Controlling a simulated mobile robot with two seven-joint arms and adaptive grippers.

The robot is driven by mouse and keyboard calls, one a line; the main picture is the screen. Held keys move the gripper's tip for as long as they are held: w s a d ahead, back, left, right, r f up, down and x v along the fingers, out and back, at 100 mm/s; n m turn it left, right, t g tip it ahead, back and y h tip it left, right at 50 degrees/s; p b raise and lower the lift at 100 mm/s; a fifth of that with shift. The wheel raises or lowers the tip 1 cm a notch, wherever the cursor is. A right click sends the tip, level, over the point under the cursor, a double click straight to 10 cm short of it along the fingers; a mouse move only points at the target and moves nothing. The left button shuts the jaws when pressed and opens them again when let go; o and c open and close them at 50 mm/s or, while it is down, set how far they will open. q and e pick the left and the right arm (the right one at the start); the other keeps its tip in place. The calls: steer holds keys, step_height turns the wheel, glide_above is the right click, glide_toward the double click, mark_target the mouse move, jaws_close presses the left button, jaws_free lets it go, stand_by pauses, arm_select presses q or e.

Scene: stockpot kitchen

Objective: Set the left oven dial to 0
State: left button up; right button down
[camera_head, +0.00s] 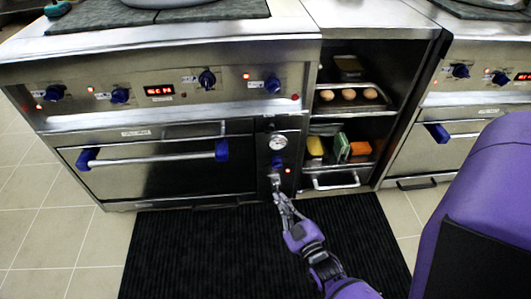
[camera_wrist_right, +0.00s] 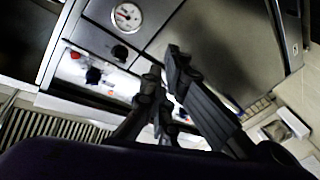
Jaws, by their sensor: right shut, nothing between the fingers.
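The left oven (camera_head: 160,165) has a narrow control panel at its right side with a round white gauge (camera_head: 278,142). Just below the gauge is a blue dial (camera_head: 277,162) with a small red light beside it. My right gripper (camera_head: 279,196) is shut and empty, in front of and below this dial, apart from it in the picture. The dial's setting is too small to read. My left gripper is not in view.
Several blue stove knobs (camera_head: 120,96) line the upper panel. The oven door has a long handle (camera_head: 150,160) with blue ends. Open shelves (camera_head: 345,115) with food stand to the right. A black mat (camera_head: 180,255) covers the floor in front.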

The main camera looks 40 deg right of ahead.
steer(key=w+d+f+t+h+b, duration=0.2)
steer(key=w+d+f+h+b, duration=0.1)
steer(key=w+f+b, duration=0.4)
step_height(320, 180, up, 3)
steer(key=m+h+b, duration=0.1)
steer(key=b, duration=0.4)
glide_above(277, 165)
steer(key=a, duration=0.6)
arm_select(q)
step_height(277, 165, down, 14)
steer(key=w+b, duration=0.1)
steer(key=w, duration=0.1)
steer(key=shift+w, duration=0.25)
arm_select(e)
steer(key=s+d+f, duration=0.1)
steer(key=f, duration=0.1)
steer(key=shift+s+d+f, duration=0.35)
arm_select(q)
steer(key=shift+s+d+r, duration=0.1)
arm_select(e)
steer(key=shift+n, duration=0.4)
